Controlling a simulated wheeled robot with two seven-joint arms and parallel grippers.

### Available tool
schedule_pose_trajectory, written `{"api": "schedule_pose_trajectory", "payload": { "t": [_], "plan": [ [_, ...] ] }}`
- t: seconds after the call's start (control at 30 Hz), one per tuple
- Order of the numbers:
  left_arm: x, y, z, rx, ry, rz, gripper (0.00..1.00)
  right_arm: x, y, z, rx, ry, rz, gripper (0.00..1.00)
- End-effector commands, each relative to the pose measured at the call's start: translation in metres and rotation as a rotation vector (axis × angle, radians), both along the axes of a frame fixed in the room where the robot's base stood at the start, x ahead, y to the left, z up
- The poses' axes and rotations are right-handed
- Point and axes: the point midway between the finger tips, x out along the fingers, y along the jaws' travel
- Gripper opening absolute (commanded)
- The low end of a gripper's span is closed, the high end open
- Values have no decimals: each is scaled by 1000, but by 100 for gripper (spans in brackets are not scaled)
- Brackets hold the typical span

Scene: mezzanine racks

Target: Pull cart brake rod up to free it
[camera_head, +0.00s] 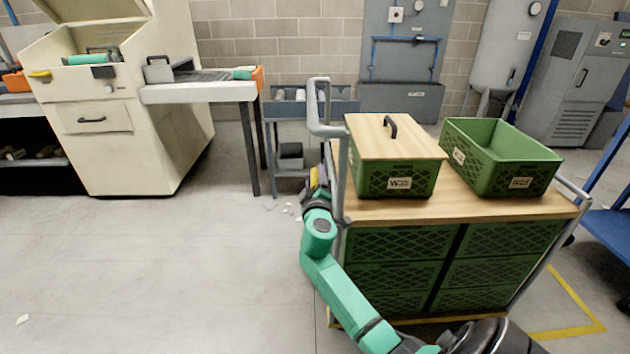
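The cart (460,205) stands right of centre, with a wooden top and green mesh crates stacked under it. A grey bent tube (341,165) rises at its left end; I cannot tell whether this is the brake rod or the push handle, and no separate rod shows clearly. My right arm, in teal, reaches up along the cart's left side. My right gripper (318,182) is beside the lower part of the tube, partly hidden by its own wrist. I cannot tell whether its fingers are open or touch the tube. My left gripper is out of view.
On the cart top stand a green crate with a wooden lid (396,140) and an open green crate (500,157). A grey trolley (285,130) and a cream machine (110,110) stand behind to the left. The floor left of the cart is mostly free.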

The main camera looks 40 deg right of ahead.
Motion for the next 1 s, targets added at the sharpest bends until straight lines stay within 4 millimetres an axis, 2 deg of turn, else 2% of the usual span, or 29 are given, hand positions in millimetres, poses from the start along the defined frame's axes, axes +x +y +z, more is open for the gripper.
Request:
{"api": "schedule_pose_trajectory", "payload": {
  "t": [0.17,0.27,0.73,0.87,1.0],
  "plan": [
    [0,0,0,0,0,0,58,-6,5,-2,-1,3,1,63],
    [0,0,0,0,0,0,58,-18,15,-2,1,2,3,63],
    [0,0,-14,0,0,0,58,-105,80,-4,3,1,1,63],
    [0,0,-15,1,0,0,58,-115,87,-1,1,0,-1,63],
    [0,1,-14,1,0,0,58,-117,88,0,1,0,-1,63]
  ]
}}
